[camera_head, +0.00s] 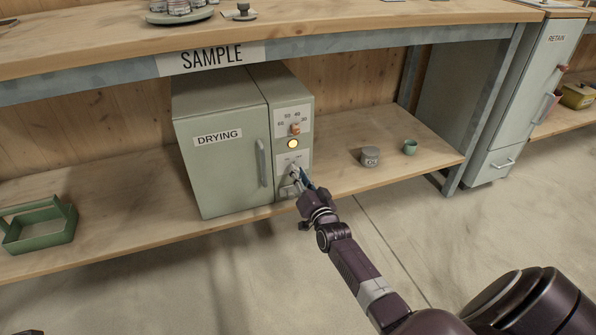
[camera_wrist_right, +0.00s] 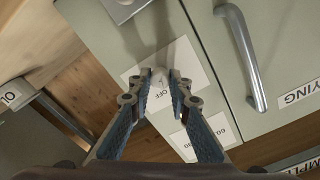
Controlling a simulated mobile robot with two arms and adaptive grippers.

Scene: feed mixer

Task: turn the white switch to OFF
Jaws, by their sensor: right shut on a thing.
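The white switch (camera_head: 293,168) sits on the lower white label of the green-grey DRYING cabinet's narrow control panel. In the right wrist view the pale switch (camera_wrist_right: 159,76) lies between my fingertips, and the word OFF shows on the label beside it. My right gripper (camera_head: 297,176) is at the panel, its blue-padded fingers (camera_wrist_right: 160,82) closed on the switch. The fingers partly hide the switch and label, so its exact pointing direction is hard to tell. A round yellow lamp (camera_head: 293,144) above it looks lit. My left gripper is not in view.
An orange knob (camera_head: 295,129) sits above the lamp. The cabinet's door handle (camera_head: 262,163) is just left of the panel. A grey jar (camera_head: 370,156) and a green cup (camera_head: 409,147) stand on the shelf to the right. A green carrier (camera_head: 39,226) stands far left.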

